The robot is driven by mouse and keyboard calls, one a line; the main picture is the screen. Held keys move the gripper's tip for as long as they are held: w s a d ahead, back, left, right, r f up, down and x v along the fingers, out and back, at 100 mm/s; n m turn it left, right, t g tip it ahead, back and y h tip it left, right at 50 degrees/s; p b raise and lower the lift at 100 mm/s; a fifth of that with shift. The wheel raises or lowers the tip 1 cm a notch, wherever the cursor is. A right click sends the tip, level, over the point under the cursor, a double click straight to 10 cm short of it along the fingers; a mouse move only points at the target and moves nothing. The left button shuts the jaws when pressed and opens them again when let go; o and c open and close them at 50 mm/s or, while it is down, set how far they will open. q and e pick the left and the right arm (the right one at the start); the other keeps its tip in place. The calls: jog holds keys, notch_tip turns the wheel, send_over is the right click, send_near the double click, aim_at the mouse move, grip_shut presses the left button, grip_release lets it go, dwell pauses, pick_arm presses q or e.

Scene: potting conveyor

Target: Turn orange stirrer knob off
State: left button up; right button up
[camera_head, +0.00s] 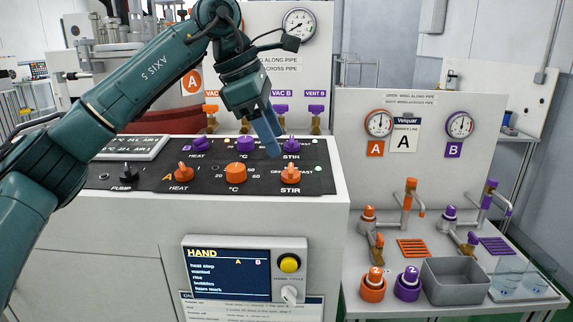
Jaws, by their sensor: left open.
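The orange stirrer knob (290,174) is in the front row of the black control panel (210,181), at its right end above the label STIR. Its pointer looks roughly upright, but it is too small to tell its exact setting. A small light beside it glows pale. My left gripper (271,146) comes down from above, with its blue fingers just above and left of the orange stirrer knob, seemingly apart from it. The gap between the fingers is hard to see. My right gripper is not in view.
The orange dial (236,172) and orange heat knob (181,171) stand left in the same row. Purple knobs, including the purple stirrer knob (291,145), stand close behind. A HAND display (229,271) with a yellow button (289,263) is on the front face below.

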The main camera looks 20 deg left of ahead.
aim_at(286, 175)
pick_arm(q)
jog(key=x, duration=0.6)
jog(key=shift+w+d+f, duration=0.1)
jog(key=shift+d+f, duration=0.1)
jog(key=shift+f, duration=0.1)
jog(key=c, duration=1)
